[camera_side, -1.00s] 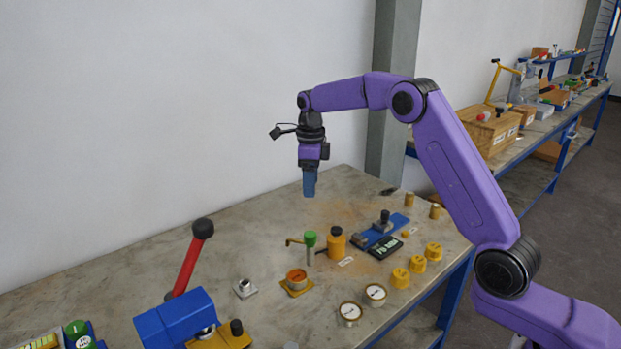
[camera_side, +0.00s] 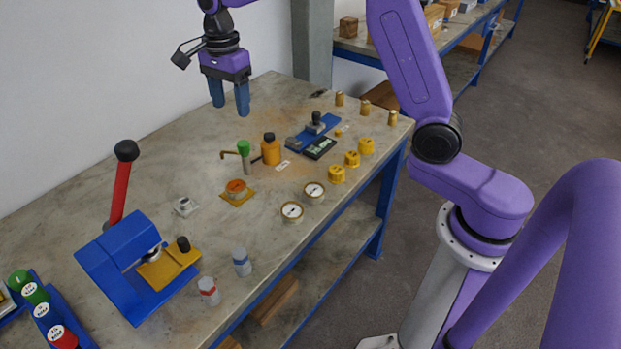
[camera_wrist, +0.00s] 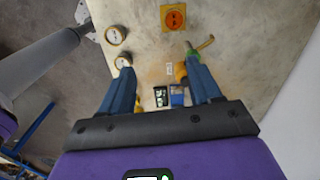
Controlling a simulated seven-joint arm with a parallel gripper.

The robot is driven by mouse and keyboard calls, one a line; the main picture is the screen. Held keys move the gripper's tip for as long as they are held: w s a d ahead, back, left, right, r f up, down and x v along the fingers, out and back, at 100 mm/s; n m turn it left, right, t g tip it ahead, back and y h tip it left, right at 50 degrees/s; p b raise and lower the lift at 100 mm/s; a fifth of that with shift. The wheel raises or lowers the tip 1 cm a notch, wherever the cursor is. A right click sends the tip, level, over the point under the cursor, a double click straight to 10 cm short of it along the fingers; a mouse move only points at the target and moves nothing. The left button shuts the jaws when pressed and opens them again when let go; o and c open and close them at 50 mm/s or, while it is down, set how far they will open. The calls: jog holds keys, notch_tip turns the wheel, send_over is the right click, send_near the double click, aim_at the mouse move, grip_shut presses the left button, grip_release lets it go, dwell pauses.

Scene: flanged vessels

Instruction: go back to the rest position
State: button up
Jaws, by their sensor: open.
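My gripper (camera_side: 230,108) hangs high over the far left part of the bench (camera_side: 215,150), fingers pointing down. Its two blue fingers are apart with nothing between them. The wrist view also shows my gripper (camera_wrist: 161,68) with its fingers spread, and the bench top beyond them. No object touches the fingers in either view.
Below stand a green-capped tube (camera_side: 244,155), an orange bottle (camera_side: 271,150), an orange round piece on a plate (camera_side: 236,190) and two gauges (camera_side: 303,200). A blue press with a red lever (camera_side: 120,190) stands at front left. A wall rises behind the bench.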

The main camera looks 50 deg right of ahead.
jog(key=s+a+n, duration=0.3)
jog(key=s+n, duration=1.2)
jog(key=s, duration=0.3)
jog(key=s+d+f+n, duration=0.1)
jog(key=s+d+n, duration=0.2)
jog(key=s+n, duration=0.4)
jog(key=s+d+f+n, duration=0.2)
jog(key=s+d+n, duration=0.2)
jog(key=s+n, duration=0.3)
jog(key=s, duration=0.4)
jog(key=shift+n, duration=0.3)
